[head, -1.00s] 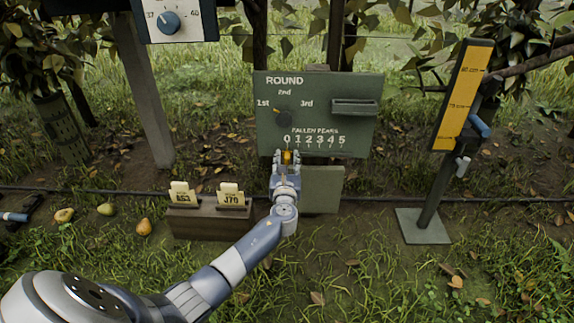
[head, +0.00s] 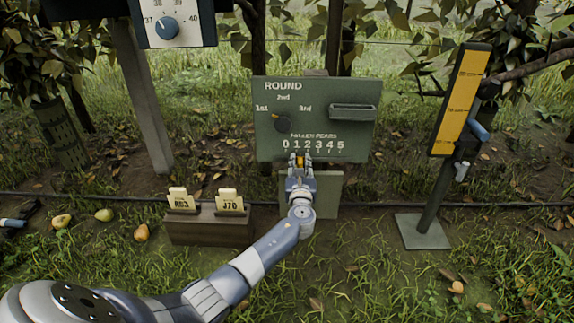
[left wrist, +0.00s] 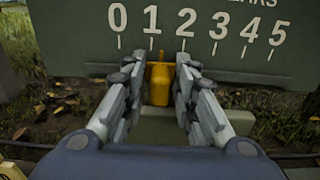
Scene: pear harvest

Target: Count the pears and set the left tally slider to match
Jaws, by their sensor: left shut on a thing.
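The green board (head: 350,140) carries a "FALLEN PEARS" scale from 0 to 5. My left gripper (head: 301,160) is at the scale's lower edge, shut on the orange tally slider (left wrist: 160,82). In the left wrist view both fingers flank the slider, and its top lies between the 1 and 2 marks, nearer 1. Three pears lie on the grass at the left: a yellowish one (head: 61,221), a greenish one (head: 104,214) and an orange-brown one (head: 141,233). My right gripper is not in view.
A brown box (head: 210,226) with two cards stands left of my arm. A yellow gauge on a post (head: 462,100) stands at the right. A dial panel (head: 180,30) hangs at upper left.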

